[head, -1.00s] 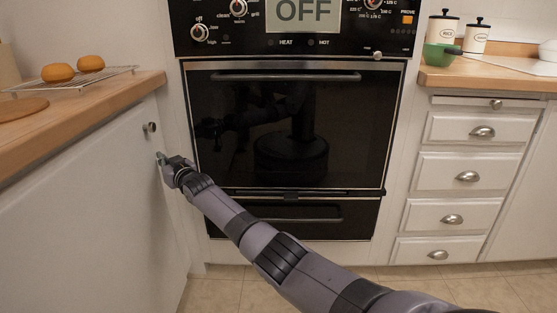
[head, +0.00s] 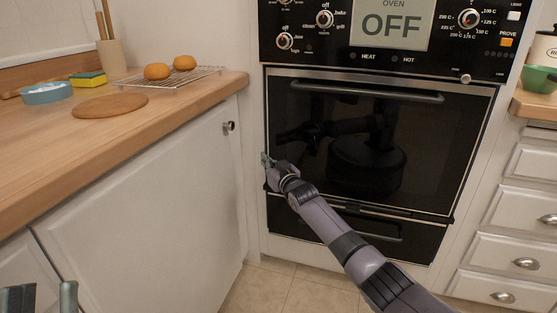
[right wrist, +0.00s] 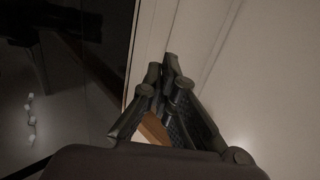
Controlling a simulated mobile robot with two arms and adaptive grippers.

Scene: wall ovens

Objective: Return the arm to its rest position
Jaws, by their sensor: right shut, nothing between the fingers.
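My right arm reaches in from the lower right of the head view. Its right gripper (head: 268,161) is in front of the left edge of the oven front, close to the white cabinet side. In the right wrist view the right gripper (right wrist: 168,66) has its fingertips together, with nothing held between them. My left gripper (head: 42,297) shows only its fingertips at the bottom left of the head view. They are apart and empty, in front of the white cabinet door.
The black wall oven (head: 370,150) has its door shut, and its display reads OFF. A wooden counter (head: 190,100) on the left holds a wire rack (head: 205,73) with two buns, a round board (head: 110,105) and a blue dish (head: 46,93). White drawers (head: 520,210) stand on the right.

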